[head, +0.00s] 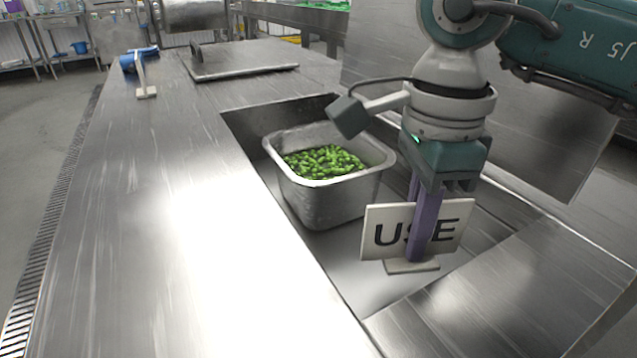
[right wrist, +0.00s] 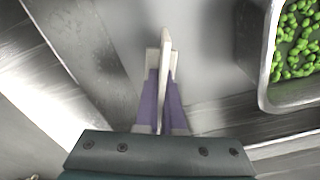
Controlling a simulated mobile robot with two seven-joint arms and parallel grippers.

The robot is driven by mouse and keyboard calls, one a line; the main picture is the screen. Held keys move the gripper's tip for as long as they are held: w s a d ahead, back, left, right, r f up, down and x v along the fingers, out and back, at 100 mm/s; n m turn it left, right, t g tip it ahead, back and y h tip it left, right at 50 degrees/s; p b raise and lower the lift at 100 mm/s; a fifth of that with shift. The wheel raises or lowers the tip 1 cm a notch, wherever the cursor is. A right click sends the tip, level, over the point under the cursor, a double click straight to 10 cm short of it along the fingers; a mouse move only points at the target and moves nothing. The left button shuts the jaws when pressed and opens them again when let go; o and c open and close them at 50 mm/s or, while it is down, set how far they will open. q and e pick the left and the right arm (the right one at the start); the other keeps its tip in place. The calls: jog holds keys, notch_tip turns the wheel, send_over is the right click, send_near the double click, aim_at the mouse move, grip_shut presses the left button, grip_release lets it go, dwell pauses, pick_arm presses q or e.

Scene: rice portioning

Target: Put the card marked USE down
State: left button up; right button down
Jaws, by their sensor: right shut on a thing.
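The white card marked USE (head: 386,237) stands upright on a small pale foot, facing the head camera. My right gripper (head: 422,240) comes down from above with its purple fingers shut on the card, covering part of the lettering. In the right wrist view the card (right wrist: 165,50) shows edge-on between the fingers of the right gripper (right wrist: 163,100). The card is over the recess in the steel counter, to the right of the metal pan; I cannot tell whether its foot touches the floor of the recess. My left gripper is not in view.
A deep metal pan (head: 327,203) of green vegetables sits in the recess, left of the card. A steel lid (head: 245,70) lies on the counter behind it, near a blue scoop-like thing (head: 138,58) and a small pale stand (head: 143,85). The counter's left side (head: 160,220) is clear.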

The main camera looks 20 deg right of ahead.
notch_tip(320, 180, down, 4)
jog(key=shift+f+b, duration=0.25)
jog(key=shift+b, duration=0.15)
jog(key=shift+f, duration=0.1)
jog(key=c, duration=1)
grip_release()
jog(key=shift+c, duration=0.2)
